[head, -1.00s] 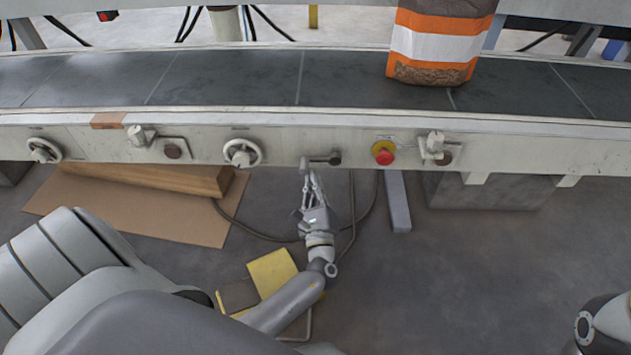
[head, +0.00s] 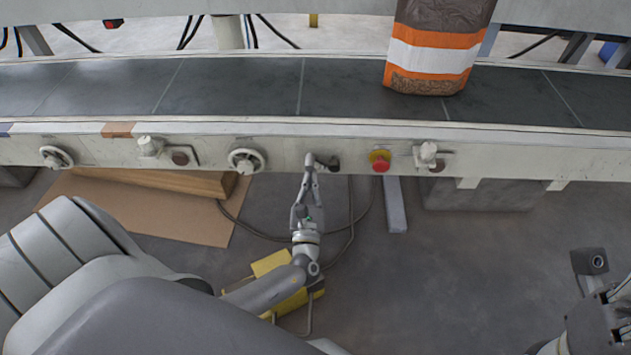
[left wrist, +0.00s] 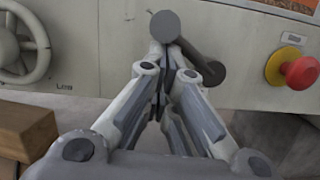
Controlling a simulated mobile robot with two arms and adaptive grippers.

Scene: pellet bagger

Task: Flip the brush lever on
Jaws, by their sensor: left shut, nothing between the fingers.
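A grey lever (head: 322,161) with a round end is on the front panel below the conveyor. Its free end points left and slightly up from its pivot. I cannot read a label naming it as the brush lever. In the left wrist view the lever (left wrist: 205,68) slants up and left to its round end (left wrist: 164,26). My left gripper (head: 310,170) is shut and empty, with its fingertips just below the lever's free end, seemingly touching it. The fingertips (left wrist: 165,58) partly cover the lever in the wrist view. My right gripper (head: 605,320) is cut off at the lower right; its fingers are unclear.
A red stop button (head: 380,163) on yellow is right of the lever, and a handwheel (head: 246,161) is left. An orange-and-white bag (head: 432,50) stands on the conveyor belt (head: 240,87). A wooden beam (head: 160,180) lies below the panel.

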